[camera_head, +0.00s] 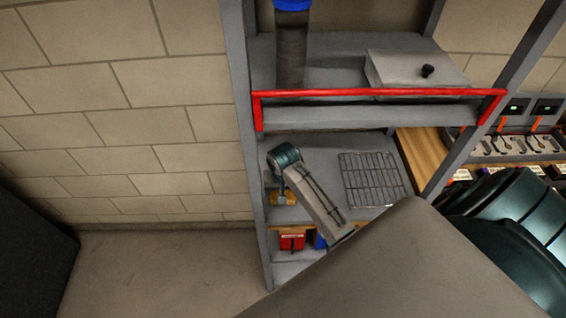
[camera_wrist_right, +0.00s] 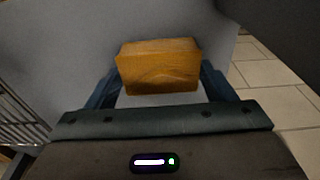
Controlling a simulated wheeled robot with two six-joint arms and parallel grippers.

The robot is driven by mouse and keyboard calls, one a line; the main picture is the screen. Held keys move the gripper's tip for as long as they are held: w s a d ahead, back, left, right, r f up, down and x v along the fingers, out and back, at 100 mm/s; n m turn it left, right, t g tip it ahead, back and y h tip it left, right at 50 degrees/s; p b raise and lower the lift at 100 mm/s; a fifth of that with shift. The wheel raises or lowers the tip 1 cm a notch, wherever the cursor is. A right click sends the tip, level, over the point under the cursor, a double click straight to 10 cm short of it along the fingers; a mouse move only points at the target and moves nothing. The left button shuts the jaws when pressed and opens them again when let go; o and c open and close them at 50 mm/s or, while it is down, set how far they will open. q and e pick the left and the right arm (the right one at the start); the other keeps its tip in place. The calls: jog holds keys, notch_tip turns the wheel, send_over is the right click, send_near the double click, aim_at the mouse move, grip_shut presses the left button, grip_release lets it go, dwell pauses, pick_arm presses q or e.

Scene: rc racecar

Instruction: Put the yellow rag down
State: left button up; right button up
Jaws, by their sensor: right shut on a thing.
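The yellow rag (camera_wrist_right: 158,68) is a folded, block-like orange-yellow piece between the two fingers of my right gripper (camera_wrist_right: 158,85), which is shut on it. In the head view the rag (camera_head: 279,198) shows as a small orange patch under my right wrist, at the left end of the grey middle shelf (camera_head: 330,160). My wrist hides part of it there. I cannot tell whether the rag touches the shelf surface. My left gripper is not in view.
A wire rack (camera_head: 371,182) lies on the same shelf to the right of my right wrist. Grey uprights and a red rail (camera_head: 380,93) frame the shelving. A red box (camera_head: 291,241) stands on a lower level.

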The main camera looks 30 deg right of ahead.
jog(key=shift+f, duration=0.1)
jog(key=o, duration=1)
jog(key=shift+o, duration=0.2)
jog(key=shift+r, duration=0.55)
jog(key=r+b, duration=0.1)
jog(key=r, duration=0.4)
jog(key=r+b, duration=0.1)
jog(key=r, duration=0.1)
jog(key=shift+s+a+r+b, duration=0.25)
jog(key=shift+s+a+b, duration=0.05)
jog(key=shift+s+b, duration=0.05)
jog(key=r+p, duration=0.1)
jog(key=r, duration=0.1)
jog(key=r+p, duration=0.1)
jog(key=shift+s+a+r+p, duration=0.1)
jog(key=shift+s+r+p, duration=0.2)
jog(key=shift+r, duration=0.05)
